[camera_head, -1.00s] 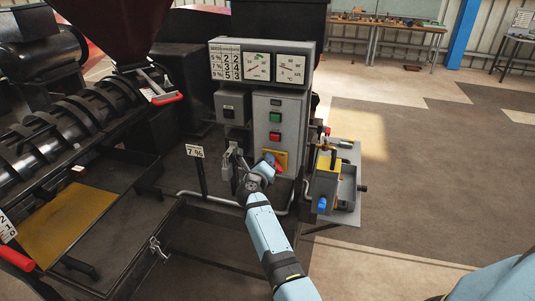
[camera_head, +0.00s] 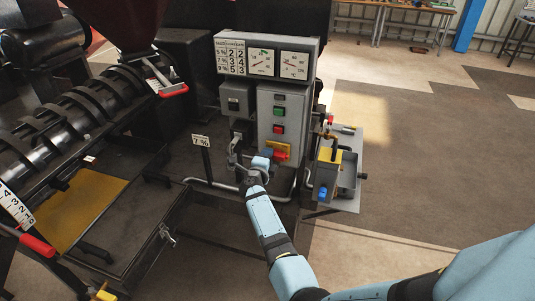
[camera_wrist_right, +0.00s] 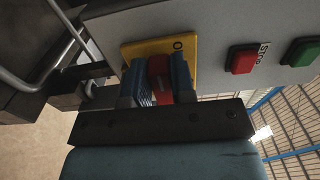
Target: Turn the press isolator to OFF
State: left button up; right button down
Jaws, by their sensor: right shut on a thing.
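The press isolator is a red handle (camera_head: 281,155) on a yellow plate (camera_head: 277,146), low on the grey control box (camera_head: 276,99). In the right wrist view the red handle (camera_wrist_right: 158,68) stands between the two blue fingers of my right gripper (camera_wrist_right: 160,82), and the gripper is shut on it. An O mark shows on the yellow plate (camera_wrist_right: 135,50) beside the handle. The fingers hide part of the handle and plate, so I cannot tell its exact setting. In the head view my right gripper (camera_head: 266,161) is at the isolator. My left gripper is not in view.
A green button (camera_head: 278,111) and a red stop button (camera_head: 278,129) sit above the isolator. A 7 % sign (camera_head: 200,141) on a post and a bent metal rail (camera_head: 215,186) are to the left. A small yellow and grey unit (camera_head: 328,168) stands close on the right.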

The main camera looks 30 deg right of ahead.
dwell(0.4)
jog(key=c, duration=1)
grip_release()
jog(key=shift+o, duration=0.2)
